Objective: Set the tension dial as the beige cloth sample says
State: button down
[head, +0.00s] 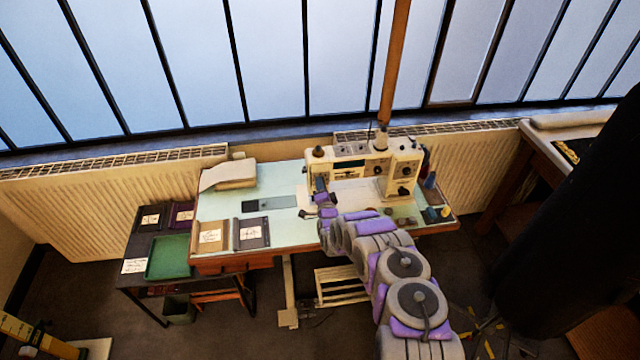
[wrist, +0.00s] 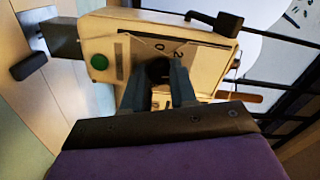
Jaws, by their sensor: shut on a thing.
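The cream sewing machine (head: 404,165) stands on the pale green table (head: 285,183). The beige cloth sample (head: 210,250) lies at the table's front left with a white card on it; the card's marks are too small to read. My gripper (head: 320,188) is at the left end of the machine. In the wrist view my gripper (wrist: 158,82) is shut on the dark tension dial (wrist: 157,68), one finger on each side. The figures 2 and 0 show on the machine face above the dial; its pointer is hidden.
A dark cloth sample (head: 252,232) with a card lies beside the beige one. A green tray (head: 168,257) and other samples (head: 182,215) are on the low side table. Folded cloth (head: 229,175) lies at the back left. In the wrist view, a green button (wrist: 99,62) is near the dial.

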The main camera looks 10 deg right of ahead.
jog(key=shift+w+d+r+m+p, duration=0.1)
jog(key=shift+d+r+m+p, duration=0.2)
jog(key=shift+m, duration=0.3)
jog(key=shift+d+f, duration=0.1)
jog(key=shift+f, duration=0.1)
jog(key=c, duration=0.9)
grip_release()
jog(key=shift+d+f, duration=0.1)
jog(key=shift+d, duration=0.05)
jog(key=s+p, duration=0.1)
jog(key=s, duration=1.6)
jog(key=shift+s, duration=0.25)
